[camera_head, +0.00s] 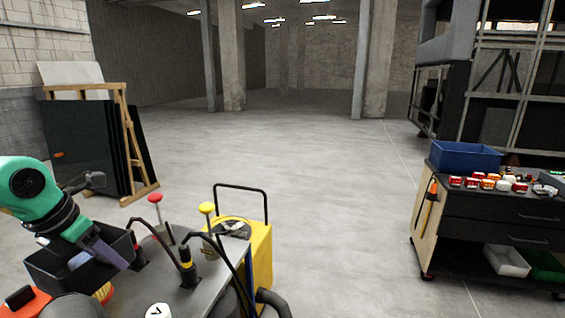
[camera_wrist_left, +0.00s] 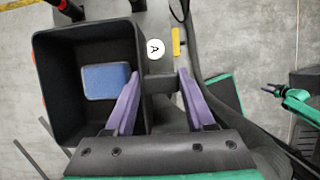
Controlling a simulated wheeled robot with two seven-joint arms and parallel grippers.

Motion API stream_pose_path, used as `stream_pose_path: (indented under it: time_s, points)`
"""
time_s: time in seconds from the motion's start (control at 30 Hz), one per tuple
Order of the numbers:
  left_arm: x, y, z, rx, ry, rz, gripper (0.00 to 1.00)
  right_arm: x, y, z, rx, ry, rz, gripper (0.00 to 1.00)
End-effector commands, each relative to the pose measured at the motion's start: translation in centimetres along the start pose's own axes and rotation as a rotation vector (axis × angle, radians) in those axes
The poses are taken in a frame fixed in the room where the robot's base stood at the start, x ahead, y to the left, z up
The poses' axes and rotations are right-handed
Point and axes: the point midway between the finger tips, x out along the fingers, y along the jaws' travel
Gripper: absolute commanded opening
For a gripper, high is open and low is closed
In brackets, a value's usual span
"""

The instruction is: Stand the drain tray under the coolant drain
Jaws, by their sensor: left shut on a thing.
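A deep black open tub (camera_head: 45,272) shows at the lower left of the head view and in the left wrist view (camera_wrist_left: 50,105). It may be the drain tray. A blue block (camera_wrist_left: 106,81) lies inside it. My left gripper (camera_head: 123,266) reaches down at the tub's right end. In the left wrist view its purple fingers (camera_wrist_left: 158,73) are apart, with a dark piece (camera_wrist_left: 161,84) between them at the tub's side wall. One finger overlaps the tub's inside. I cannot make out the coolant drain. My right gripper does not show clearly in either view.
A grey deck (camera_head: 195,294) carries red and yellow knobs and black cables. A yellow case (camera_head: 261,255) with a black handle stands beside it. A drawer cart (camera_head: 490,217) is at right, with a blue bin (camera_head: 465,156) on top. Panels (camera_head: 85,145) lean on a wooden stand. The middle floor is clear.

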Motion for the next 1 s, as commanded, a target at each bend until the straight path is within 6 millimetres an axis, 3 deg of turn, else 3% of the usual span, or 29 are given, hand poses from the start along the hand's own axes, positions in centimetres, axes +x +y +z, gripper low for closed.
stream_pose_path:
  time_s: [0.27, 0.53, 0.77, 1.0]
  points:
    - [1.3, -0.7, -0.2, 0.106, 0.0, -0.044, 0.0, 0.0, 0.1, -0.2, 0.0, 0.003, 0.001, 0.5]
    - [4.0, -2.4, -0.8, 0.331, 0.001, -0.14, 0.0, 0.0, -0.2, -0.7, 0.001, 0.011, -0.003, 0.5]
    - [7.2, -4.7, -1.8, 0.635, -0.001, -0.268, 0.0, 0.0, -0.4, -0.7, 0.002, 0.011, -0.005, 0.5]
    - [11.0, -8.0, -3.5, 1.053, -0.001, -0.442, 0.0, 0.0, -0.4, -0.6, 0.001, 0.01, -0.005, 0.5]
